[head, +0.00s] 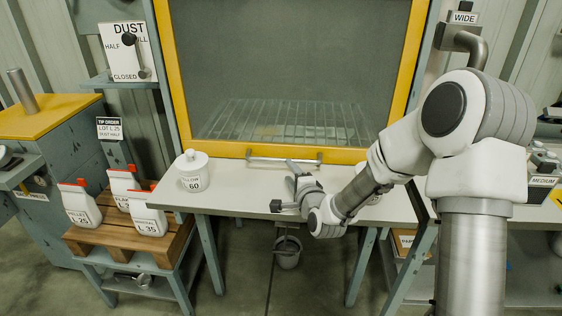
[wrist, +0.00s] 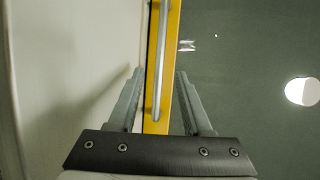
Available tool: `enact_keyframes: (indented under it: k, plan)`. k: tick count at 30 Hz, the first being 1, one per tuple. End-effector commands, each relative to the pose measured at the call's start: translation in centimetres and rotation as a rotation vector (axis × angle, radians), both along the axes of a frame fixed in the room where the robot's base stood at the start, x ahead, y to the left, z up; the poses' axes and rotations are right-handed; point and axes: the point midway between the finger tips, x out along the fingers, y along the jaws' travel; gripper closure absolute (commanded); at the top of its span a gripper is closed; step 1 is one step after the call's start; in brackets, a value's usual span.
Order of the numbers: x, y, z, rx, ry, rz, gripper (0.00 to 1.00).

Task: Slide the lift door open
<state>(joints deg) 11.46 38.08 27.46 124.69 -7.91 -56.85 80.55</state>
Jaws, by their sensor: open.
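The lift door is a tinted clear panel (head: 300,70) in a yellow frame (head: 225,149). It is down, with its bottom rail close to the white counter. A metal bar handle (head: 285,160) runs along the bottom rail; in the wrist view the handle (wrist: 162,70) lies on the yellow rail between my fingers. My gripper (head: 283,186) is open and empty, just in front of the handle and over the counter. In the wrist view my open gripper (wrist: 159,78) has one finger on each side of the rail. I cannot tell whether either finger touches the handle.
A white lidded jar (head: 192,172) marked 60 stands on the counter (head: 235,190), left of my gripper. Labelled bags (head: 80,205) sit on a wooden pallet (head: 120,243) at left. A bucket (head: 287,252) is under the counter. A slatted rack (head: 290,120) shows behind the panel.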

Motion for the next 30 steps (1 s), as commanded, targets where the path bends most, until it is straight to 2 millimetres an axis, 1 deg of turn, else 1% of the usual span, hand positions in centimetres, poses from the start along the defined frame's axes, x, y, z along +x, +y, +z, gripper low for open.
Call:
enact_keyframes:
  k: [1, 3, 9, 15, 21, 29, 30]
  plan:
    - [0.9, 0.4, -0.2, 0.001, -0.001, 0.001, 0.50]
    - [2.1, 0.9, -0.5, 0.001, -0.001, 0.002, 0.50]
    - [5.3, 2.1, -1.1, 0.000, 0.000, 0.001, 0.50]
    - [7.6, 2.9, -1.5, 0.000, -0.001, 0.000, 0.50]
    - [8.5, 3.3, -1.7, -0.001, 0.001, 0.000, 0.50]
    - [8.6, 3.3, -1.7, -0.001, 0.001, 0.000, 0.50]
    - [8.6, 3.3, -1.7, -0.001, 0.001, 0.000, 0.54]
